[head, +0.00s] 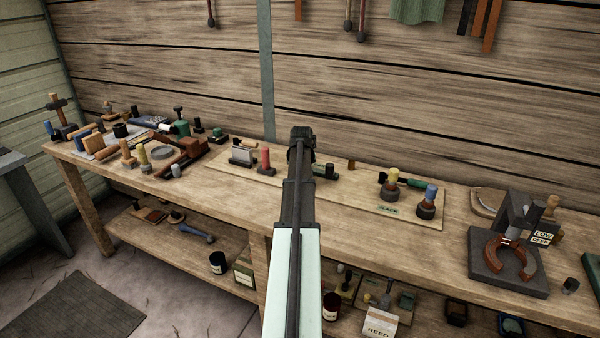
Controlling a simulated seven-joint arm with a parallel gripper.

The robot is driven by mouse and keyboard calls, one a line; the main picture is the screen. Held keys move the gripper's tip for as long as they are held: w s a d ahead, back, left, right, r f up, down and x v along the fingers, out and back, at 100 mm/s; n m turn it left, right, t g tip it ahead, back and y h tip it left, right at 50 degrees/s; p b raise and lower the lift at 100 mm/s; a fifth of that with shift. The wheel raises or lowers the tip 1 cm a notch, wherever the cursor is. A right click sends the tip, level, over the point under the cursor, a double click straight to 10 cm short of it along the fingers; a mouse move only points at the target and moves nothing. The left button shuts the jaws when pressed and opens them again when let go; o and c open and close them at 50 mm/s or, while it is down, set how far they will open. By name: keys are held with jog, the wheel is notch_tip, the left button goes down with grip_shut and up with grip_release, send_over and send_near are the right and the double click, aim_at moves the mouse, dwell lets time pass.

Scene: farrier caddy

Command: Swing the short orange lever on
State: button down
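I cannot make out a short orange lever for certain. A pale board (345,199) on the workbench carries several small fittings. At its left end are a grey metal block (242,152) and an upright red-orange cylinder (265,160). Further right are a yellow-topped knob (394,178), a green-handled bar (413,182) and a blue-topped knob (428,197). My gripper (301,134) is over the middle of the board, seen from behind. Its fingers are hidden, and my arm covers part of the board.
The workbench (470,229) has cluttered tools at its left end. At the right a dark block (508,270) bears a brown horseshoe (516,253), near a "LOW DEEP" sign (542,237). A lower shelf (190,240) holds pots and boxes. Tools hang on the wall behind.

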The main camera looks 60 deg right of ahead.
jog(key=shift+s, duration=0.1)
dwell(0.3)
jog(key=c, duration=0.8)
grip_release()
jog(key=v, duration=1.3)
jog(key=shift+r, duration=0.4)
jog(key=shift+a, duration=0.15)
